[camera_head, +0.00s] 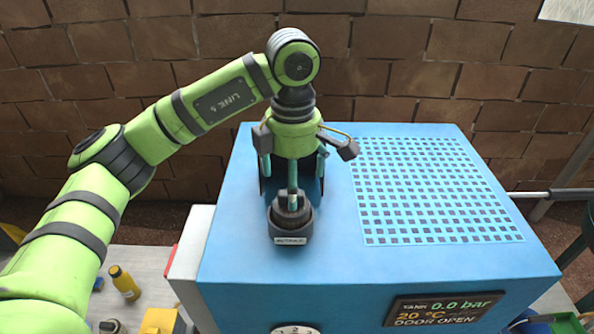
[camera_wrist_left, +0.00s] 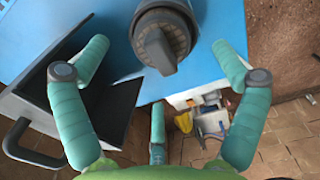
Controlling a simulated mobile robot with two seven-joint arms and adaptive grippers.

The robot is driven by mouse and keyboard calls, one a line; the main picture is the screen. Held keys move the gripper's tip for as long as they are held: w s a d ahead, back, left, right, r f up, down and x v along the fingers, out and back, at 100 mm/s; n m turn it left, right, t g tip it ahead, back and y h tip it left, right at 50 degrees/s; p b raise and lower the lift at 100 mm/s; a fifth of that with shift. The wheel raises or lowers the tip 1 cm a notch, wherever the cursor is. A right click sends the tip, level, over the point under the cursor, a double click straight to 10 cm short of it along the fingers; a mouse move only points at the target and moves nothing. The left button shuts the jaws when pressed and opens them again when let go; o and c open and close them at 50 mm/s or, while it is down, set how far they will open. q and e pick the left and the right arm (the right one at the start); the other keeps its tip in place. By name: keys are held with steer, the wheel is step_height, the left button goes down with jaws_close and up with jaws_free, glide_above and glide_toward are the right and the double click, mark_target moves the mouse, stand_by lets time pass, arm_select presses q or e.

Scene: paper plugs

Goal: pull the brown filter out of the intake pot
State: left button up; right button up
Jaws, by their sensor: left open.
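The intake pot (camera_head: 291,236) is a short, dark, round fitting with a small label, standing on the blue machine top. A dark grey-brown round piece with a raised grip bar, which looks like the filter (camera_head: 291,213), sits in it. In the left wrist view the filter (camera_wrist_left: 160,50) is at the top centre, seen from above, ahead of the fingers. My left gripper (camera_head: 293,178) is open, its teal fingers spread, above and just behind the pot. In the left wrist view the gripper (camera_wrist_left: 160,62) shows nothing between its fingers. My right gripper is not in view.
The blue machine (camera_head: 235,250) has a grid panel (camera_head: 435,190) at right and a display (camera_head: 440,309) reading "DOOR OPEN". A dark open box with a handle (camera_wrist_left: 25,145) shows at left in the wrist view. A brick wall is behind.

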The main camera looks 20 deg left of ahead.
arm_select(q)
step_height(320, 180, down, 4)
steer(key=shift+r+p, duration=0.2)
steer(key=shift+p, duration=0.45)
steer(key=shift+f, duration=0.75)
steer(key=shift+s, duration=0.1)
steer(key=c, duration=1.3)
steer(key=shift+o, duration=0.2)
steer(key=shift+c, duration=0.8)
